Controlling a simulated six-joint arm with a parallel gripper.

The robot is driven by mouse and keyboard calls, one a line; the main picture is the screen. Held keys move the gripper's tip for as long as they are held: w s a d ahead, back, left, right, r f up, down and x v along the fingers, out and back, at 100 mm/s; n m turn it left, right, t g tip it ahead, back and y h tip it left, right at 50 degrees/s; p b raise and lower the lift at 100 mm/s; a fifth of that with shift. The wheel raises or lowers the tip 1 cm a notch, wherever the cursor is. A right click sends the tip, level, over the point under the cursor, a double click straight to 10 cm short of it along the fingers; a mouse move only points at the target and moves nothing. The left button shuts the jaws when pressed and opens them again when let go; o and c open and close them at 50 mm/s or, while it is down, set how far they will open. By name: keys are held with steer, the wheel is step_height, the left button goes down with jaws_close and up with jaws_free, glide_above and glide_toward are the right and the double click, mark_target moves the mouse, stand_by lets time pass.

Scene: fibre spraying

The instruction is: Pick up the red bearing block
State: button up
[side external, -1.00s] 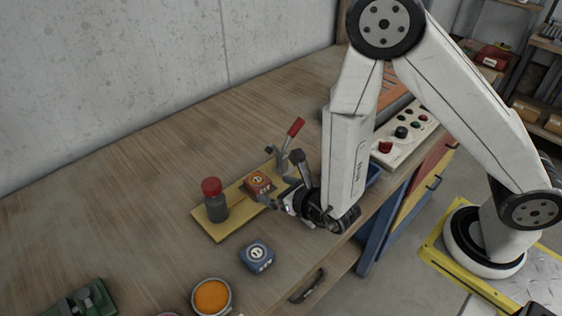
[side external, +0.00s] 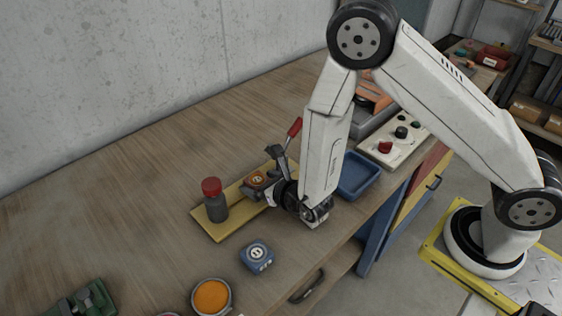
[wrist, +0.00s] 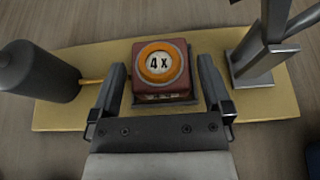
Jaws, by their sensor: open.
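The red bearing block (wrist: 162,90), with an orange ring marked "4 X" on top, sits on a yellow board (wrist: 60,117). It also shows in the side external view (side external: 255,179), partly covered by my gripper. In the wrist view my gripper (wrist: 163,75) is open, with one finger on each side of the block. A gap shows between the block and each finger. In the side external view my gripper (side external: 263,188) is low over the board's right part. I cannot tell how far down the fingertips reach.
On the board, a grey cylinder with a red cap (side external: 214,200) stands left of the block and a red-handled toggle clamp (side external: 293,131) stands to its right. A blue block (side external: 257,257), an orange-filled bowl (side external: 211,297) and a blue tray (side external: 358,175) are nearby.

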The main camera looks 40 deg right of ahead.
steer(key=shift+w+f, duration=0.15)
steer(key=shift+w, duration=0.15)
jaws_close()
stand_by(0.4)
